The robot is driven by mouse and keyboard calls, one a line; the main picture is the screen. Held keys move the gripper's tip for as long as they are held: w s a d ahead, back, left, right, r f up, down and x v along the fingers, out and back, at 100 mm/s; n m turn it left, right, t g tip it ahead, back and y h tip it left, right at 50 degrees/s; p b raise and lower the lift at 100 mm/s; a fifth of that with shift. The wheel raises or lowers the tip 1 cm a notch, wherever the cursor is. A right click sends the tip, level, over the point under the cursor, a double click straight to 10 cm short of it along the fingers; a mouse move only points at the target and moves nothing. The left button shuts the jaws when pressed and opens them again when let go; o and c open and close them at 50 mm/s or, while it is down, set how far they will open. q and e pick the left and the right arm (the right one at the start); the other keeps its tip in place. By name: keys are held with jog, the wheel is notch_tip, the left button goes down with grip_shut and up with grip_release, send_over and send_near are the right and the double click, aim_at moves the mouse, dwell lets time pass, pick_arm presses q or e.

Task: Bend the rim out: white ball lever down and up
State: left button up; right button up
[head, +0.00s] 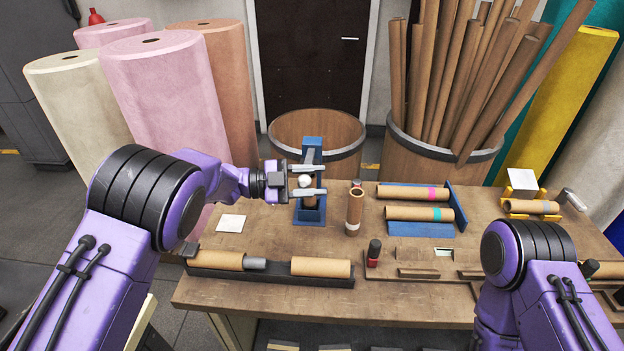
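The white ball (305,181) of the lever shows in front of the blue press (313,150), which stands upright near the back of the workbench. My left gripper (308,180) reaches in from the left, with one finger on the far side of the ball and one on the near side. The fingers look apart, with small gaps to the ball. A brown tube end shows low in the press, partly hidden by the near finger. My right arm is at the lower right, and its gripper is out of sight.
An upright cardboard tube (354,211) stands right of the press. Two banded tubes lie on a blue rack (459,207). A black tray (275,275) with tubes runs along the front edge of the bench (400,305). A white card (231,223) lies left of the press.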

pick_arm(q)
grip_shut()
